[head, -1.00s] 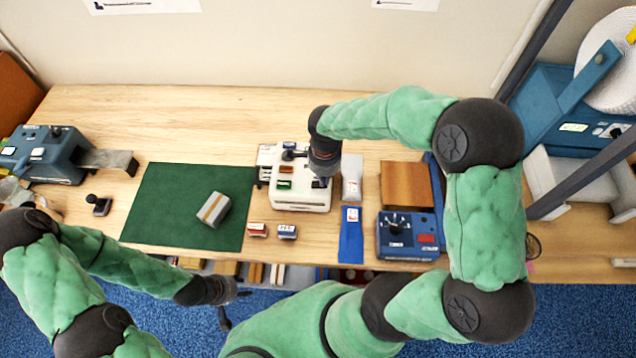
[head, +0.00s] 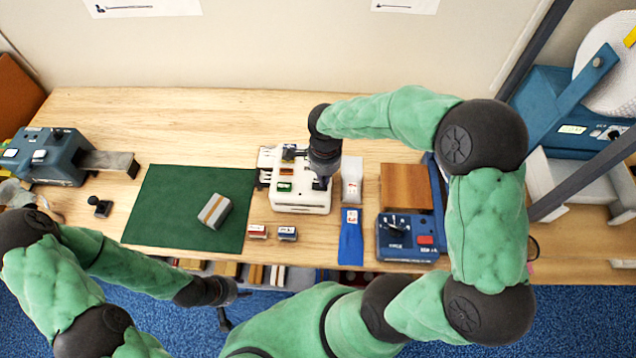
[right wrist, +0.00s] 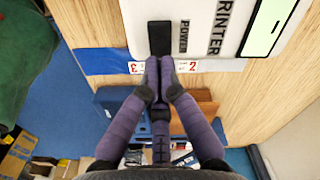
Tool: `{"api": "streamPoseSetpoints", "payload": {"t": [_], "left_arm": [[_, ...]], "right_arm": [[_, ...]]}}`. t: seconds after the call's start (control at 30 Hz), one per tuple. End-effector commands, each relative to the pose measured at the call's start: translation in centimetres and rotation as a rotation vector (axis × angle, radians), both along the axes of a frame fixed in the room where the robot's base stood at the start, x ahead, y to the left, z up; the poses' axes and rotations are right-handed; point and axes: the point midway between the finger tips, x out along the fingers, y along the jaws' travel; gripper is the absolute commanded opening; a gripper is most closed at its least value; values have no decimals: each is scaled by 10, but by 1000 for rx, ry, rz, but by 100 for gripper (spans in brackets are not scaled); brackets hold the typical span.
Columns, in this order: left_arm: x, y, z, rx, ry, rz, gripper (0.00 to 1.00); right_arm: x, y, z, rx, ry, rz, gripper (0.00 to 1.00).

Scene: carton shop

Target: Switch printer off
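The white printer (head: 300,200) stands on the wooden table near the middle in the head view. In the right wrist view its top (right wrist: 215,45) carries the words PRINTER and POWER, with a black power switch (right wrist: 160,36) beside POWER. My right gripper (right wrist: 160,64) is shut and empty, its fingertips right at the near end of the switch; I cannot tell whether they touch. In the head view my right gripper (head: 321,182) is over the printer's right side and hides the switch. My left gripper (head: 224,318) hangs at the table's front edge; its fingers are unclear.
A green mat (head: 165,205) with a grey box (head: 214,211) lies to the left. Two small stamps (head: 287,233) sit in front of the printer. A blue strip (head: 350,250), a blue dial box (head: 407,252) and a brown block (head: 405,185) are to the right.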

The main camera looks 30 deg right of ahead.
Motion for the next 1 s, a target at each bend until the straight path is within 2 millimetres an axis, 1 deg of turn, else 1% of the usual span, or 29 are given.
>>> {"api": "streamPoseSetpoints", "payload": {"t": [0.03,0.6,0.73,1.0], "left_arm": [[0,0,4,0,0,0,40],[0,0,27,0,0,0,40],[0,0,29,0,0,0,40],[0,0,28,0,0,0,40]], "right_arm": [[0,0,6,0,-1,0,0],[0,0,45,-1,-1,0,0],[0,0,49,0,-1,0,0],[0,0,48,0,-1,0,0]]}}
